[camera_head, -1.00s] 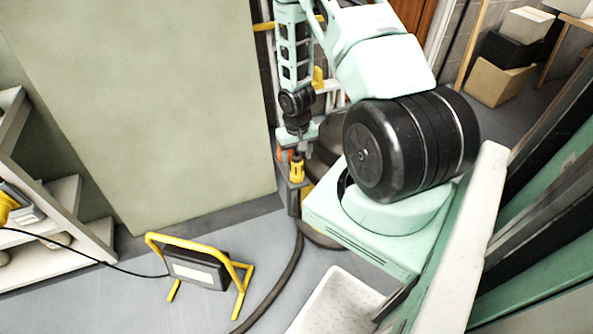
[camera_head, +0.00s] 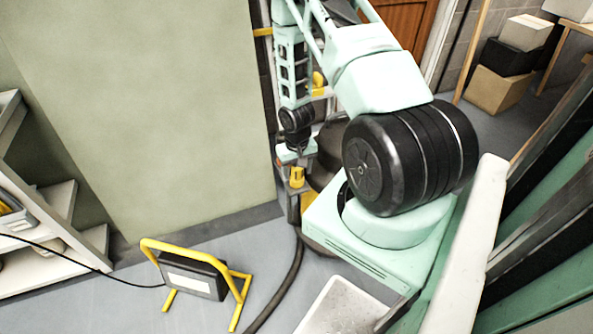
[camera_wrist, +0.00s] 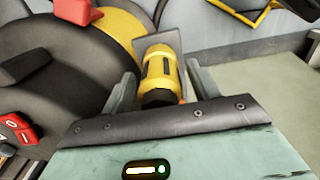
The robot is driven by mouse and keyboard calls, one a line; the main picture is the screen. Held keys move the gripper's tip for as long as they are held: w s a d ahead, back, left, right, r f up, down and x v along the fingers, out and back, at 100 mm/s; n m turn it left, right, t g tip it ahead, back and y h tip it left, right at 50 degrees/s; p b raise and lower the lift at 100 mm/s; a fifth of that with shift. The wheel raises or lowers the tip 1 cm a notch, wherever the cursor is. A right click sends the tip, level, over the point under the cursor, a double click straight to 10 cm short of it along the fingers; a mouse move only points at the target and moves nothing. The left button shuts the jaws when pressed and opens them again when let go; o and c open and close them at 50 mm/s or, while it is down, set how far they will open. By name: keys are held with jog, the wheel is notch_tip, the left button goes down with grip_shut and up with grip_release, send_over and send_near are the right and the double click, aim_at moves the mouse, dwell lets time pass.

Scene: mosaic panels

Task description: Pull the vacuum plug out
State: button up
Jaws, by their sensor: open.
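The yellow and black plug (camera_wrist: 160,75) stands out from a dark grey plate beside the vacuum. It lies between my gripper's two fingers (camera_wrist: 163,88), which are open, one on each side; I cannot tell whether either touches it. In the head view, the plug (camera_head: 297,178) shows just below my gripper (camera_head: 296,158). The vacuum's dark round body (camera_wrist: 75,85) fills the left of the wrist view, with yellow and red parts. In the head view it is mostly hidden behind my arm.
A yellow-framed floor lamp (camera_head: 193,276) stands front left, with a dark hose (camera_head: 285,290) to its right. A white tray (camera_head: 340,308) lies in front of my base. Shelves (camera_head: 60,235) stand at left, boxes (camera_head: 503,70) at back right. A pale green panel (camera_head: 150,110) rises behind.

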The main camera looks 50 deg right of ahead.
dwell(0.9)
jog(key=c, duration=1.3)
jog(key=shift+r+p, duration=0.15)
jog(key=shift+p, duration=0.2)
jog(key=shift+r+p, duration=2.4)
jog(key=shift+r, duration=0.5)
jog(key=shift+r, duration=0.1)
jog(key=shift+r+p, duration=2.2)
jog(key=shift+r, duration=0.4)
